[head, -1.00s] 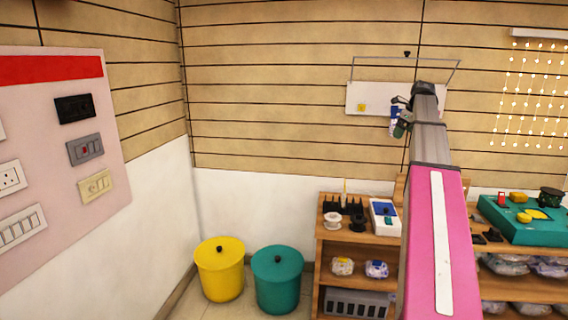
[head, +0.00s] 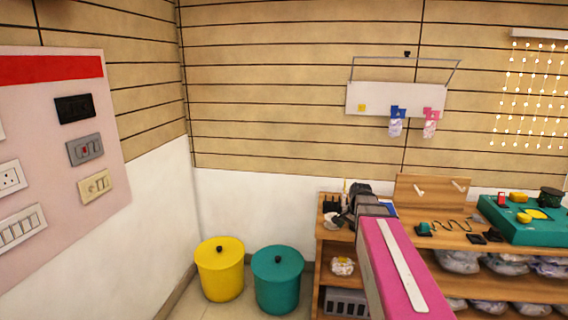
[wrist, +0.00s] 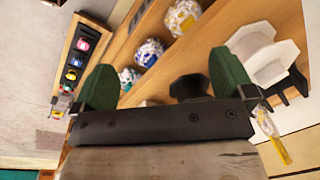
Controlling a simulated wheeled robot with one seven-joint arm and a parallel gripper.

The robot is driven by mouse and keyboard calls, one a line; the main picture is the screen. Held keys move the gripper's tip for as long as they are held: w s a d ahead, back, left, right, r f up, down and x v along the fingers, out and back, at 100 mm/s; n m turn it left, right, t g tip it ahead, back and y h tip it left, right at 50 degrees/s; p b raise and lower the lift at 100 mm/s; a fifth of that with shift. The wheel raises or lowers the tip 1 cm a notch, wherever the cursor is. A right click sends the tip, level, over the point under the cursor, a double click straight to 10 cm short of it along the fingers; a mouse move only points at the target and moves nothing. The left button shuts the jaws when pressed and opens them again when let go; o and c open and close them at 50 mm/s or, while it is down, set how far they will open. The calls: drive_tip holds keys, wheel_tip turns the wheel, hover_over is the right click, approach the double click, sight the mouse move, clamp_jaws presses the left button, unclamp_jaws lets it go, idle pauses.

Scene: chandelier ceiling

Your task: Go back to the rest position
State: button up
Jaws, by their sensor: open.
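In the head view my pink arm reaches from the lower right toward the wooden shelf unit (head: 405,238). My gripper (head: 345,200) is at the left part of the shelf top, partly hidden behind my own arm. In the wrist view my gripper (wrist: 165,85) shows two green fingers set wide apart, with nothing held between them. A white spool-like object (wrist: 262,55) and a dark round object (wrist: 190,87) lie beyond and beside the right finger.
A yellow bin (head: 220,272) and a teal bin (head: 278,282) stand on the floor left of the shelf. A white board (head: 385,98) with hanging packets is on the wall. A teal box (head: 530,228) sits on the right of the shelf top. Wrapped bundles fill lower shelves.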

drive_tip(key=s+a+f+n, duration=0.4)
drive_tip(key=s+f+n, duration=0.1)
drive_tip(key=s, duration=0.2)
drive_tip(key=s+a+f+n+g, duration=0.1)
drive_tip(key=s+a+f+n, duration=0.2)
drive_tip(key=s+f+n, duration=0.2)
drive_tip(key=s+f, duration=0.1)
drive_tip(key=s, duration=0.2)
drive_tip(key=shift+a+h, duration=0.4)
drive_tip(key=shift+f, duration=0.1)
